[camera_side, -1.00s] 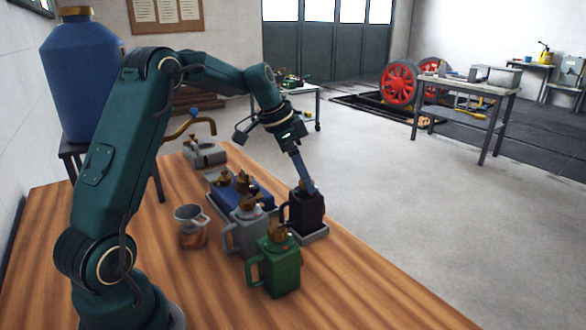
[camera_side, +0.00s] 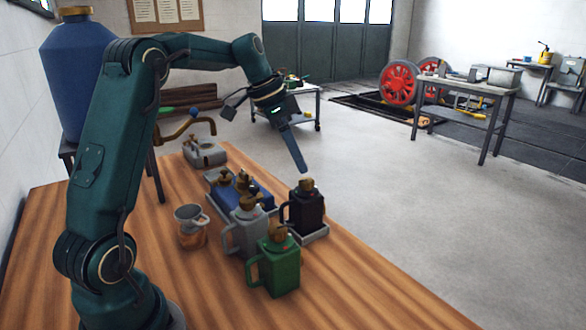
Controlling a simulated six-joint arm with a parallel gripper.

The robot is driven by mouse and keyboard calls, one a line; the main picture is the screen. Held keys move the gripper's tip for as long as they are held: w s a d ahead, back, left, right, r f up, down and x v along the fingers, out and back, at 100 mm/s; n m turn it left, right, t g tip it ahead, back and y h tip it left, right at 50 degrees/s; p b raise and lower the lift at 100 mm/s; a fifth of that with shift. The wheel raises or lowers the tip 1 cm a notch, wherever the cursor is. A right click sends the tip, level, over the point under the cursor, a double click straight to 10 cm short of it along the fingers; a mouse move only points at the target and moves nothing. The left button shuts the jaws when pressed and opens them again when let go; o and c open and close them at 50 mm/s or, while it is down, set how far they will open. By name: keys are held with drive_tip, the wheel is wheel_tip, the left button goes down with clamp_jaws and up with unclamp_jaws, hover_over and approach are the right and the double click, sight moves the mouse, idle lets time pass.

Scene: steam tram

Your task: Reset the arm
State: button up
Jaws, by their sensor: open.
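My gripper (camera_side: 298,165) hangs in the air above and slightly behind the black can (camera_side: 305,213), apart from it. Its jaws are open and hold nothing; from this side the fingers overlap. The black can has a brass-coloured top and stands upright on a grey tray at the right of the group. A grey can (camera_side: 246,230) and a green can (camera_side: 278,266), both with handles and brass-coloured tops, stand upright in front and to its left.
Blue items (camera_side: 238,191) with brass tops sit behind the grey can. A metal-and-copper cup (camera_side: 190,228) stands left on the wooden bench (camera_side: 130,240). A grey box (camera_side: 204,153) with a curved pipe is at the back. Air right of the bench is clear.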

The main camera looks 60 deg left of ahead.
drive_tip(key=s+d+r+m+t, duration=0.1)
drive_tip(key=s+d+r, duration=0.25)
drive_tip(key=d, duration=0.25)
drive_tip(key=s+d+r+m, duration=0.1)
drive_tip(key=s+d+r, duration=0.2)
drive_tip(key=s+d, duration=0.3)
drive_tip(key=s+d+f+n+y, duration=0.1)
drive_tip(key=s+d+f+n, duration=0.1)
drive_tip(key=s+f+n, duration=0.4)
drive_tip(key=s+f, duration=0.2)
drive_tip(key=s, duration=0.2)
drive_tip(key=shift+s+d+n+y, duration=0.35)
drive_tip(key=shift+s+n+y, duration=0.05)
drive_tip(key=shift+f, duration=0.15)
